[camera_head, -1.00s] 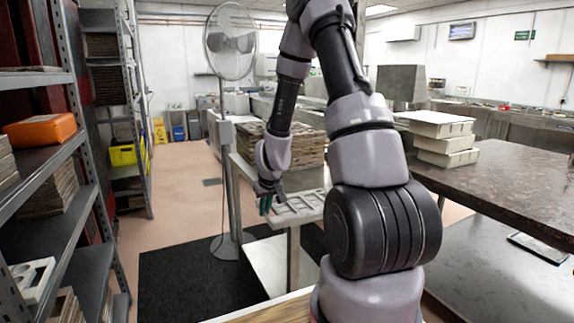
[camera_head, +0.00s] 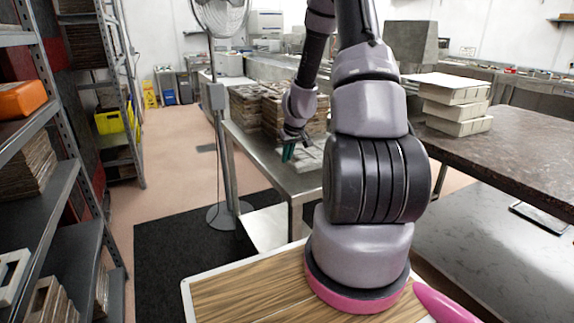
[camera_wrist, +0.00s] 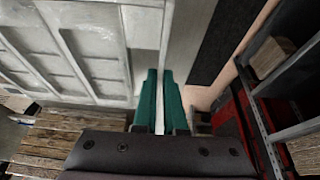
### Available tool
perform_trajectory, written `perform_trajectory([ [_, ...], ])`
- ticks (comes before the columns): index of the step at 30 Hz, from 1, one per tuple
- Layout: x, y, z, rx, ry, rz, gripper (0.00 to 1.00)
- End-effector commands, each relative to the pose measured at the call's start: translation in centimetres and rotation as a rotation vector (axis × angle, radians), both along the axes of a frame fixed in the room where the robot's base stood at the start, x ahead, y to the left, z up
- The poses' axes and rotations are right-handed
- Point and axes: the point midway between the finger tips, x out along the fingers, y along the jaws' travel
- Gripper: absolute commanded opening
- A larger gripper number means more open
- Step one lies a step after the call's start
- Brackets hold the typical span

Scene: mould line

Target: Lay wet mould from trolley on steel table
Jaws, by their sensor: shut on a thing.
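My gripper (camera_head: 288,152) is shut on a pale grey mould (camera_head: 310,158), its teal fingers at the mould's edge. The mould is a flat slab with ribs and shallow compartments, and shows large in the wrist view (camera_wrist: 85,45). It is held roughly level over the steel table (camera_head: 255,158); I cannot tell whether it touches the top. My arm hides its right part in the head view. The gripper fingers also show in the wrist view (camera_wrist: 160,100). I cannot make out a trolley for certain.
Brown stacks (camera_head: 245,108) stand on the table's far part, close behind the mould. A fan (camera_head: 219,110) stands left of the table. Shelving (camera_head: 65,190) lines the left. A dark-topped counter (camera_head: 510,145) with pale stacked blocks (camera_head: 455,104) is at right.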

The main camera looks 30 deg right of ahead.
Motion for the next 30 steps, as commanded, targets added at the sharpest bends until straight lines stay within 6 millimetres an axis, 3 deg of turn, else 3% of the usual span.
perform_trajectory([
  [9, 0.0, -0.1, -3.5, 0.001, 0.000, -0.002, 0.00],
  [20, 0.1, 0.0, -3.8, 0.000, -0.002, 0.000, 0.00],
  [23, 0.0, 0.0, -3.8, 0.000, -0.001, -0.001, 0.35],
  [30, 0.0, 0.0, -3.8, 0.000, -0.001, -0.001, 0.38],
])
